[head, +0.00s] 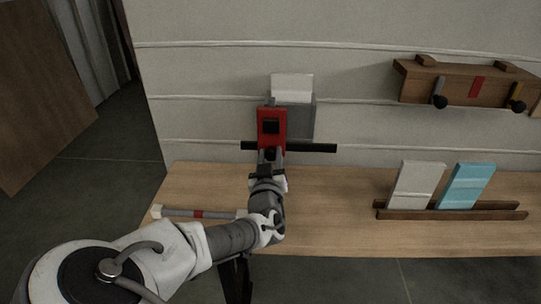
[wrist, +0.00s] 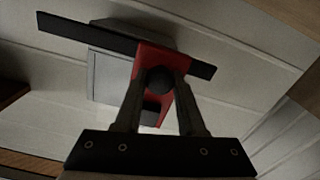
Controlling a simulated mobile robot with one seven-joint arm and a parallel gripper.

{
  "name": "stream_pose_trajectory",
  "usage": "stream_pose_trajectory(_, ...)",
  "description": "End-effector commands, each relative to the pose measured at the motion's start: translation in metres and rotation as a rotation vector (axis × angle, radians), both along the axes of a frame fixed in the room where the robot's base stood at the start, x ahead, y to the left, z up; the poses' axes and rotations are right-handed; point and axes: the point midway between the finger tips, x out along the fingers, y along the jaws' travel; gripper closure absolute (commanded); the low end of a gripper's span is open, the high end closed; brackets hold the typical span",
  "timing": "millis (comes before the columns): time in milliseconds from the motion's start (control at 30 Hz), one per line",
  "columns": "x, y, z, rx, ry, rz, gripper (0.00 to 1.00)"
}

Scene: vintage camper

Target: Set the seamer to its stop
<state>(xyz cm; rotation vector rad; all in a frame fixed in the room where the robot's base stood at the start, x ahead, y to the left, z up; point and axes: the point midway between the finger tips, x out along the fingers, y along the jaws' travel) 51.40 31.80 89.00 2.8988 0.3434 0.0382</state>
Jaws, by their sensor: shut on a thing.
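The likely seamer is a red body (head: 271,117) with a dark square window. It stands upright in front of a grey-and-white box (head: 305,117) on the wall. A long black bar (head: 317,148) runs crosswise at its lower end. In the wrist view the red body (wrist: 151,57) lies between my fingers, with a round black knob (wrist: 160,80) at their tips. My gripper (head: 270,156) is shut on this knob, just below the red body in the head view. The fingertips are partly hidden there. I cannot tell whether the red body touches the box.
A wooden bench (head: 330,230) runs along the wall. A grey stick with a red band (head: 198,214) lies on its left. A wooden rack (head: 450,214) holds a white panel (head: 417,185) and a blue panel (head: 467,186). A wooden shelf with knobs (head: 460,84) hangs upper right.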

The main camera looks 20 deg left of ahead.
Motion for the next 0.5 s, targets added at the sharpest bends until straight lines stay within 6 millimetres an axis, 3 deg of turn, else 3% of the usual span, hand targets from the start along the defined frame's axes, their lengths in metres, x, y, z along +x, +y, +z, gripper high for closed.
stream_pose_trajectory(500,0.0015,-0.0034,0.0007,0.000,-0.001,-0.002,1.00)
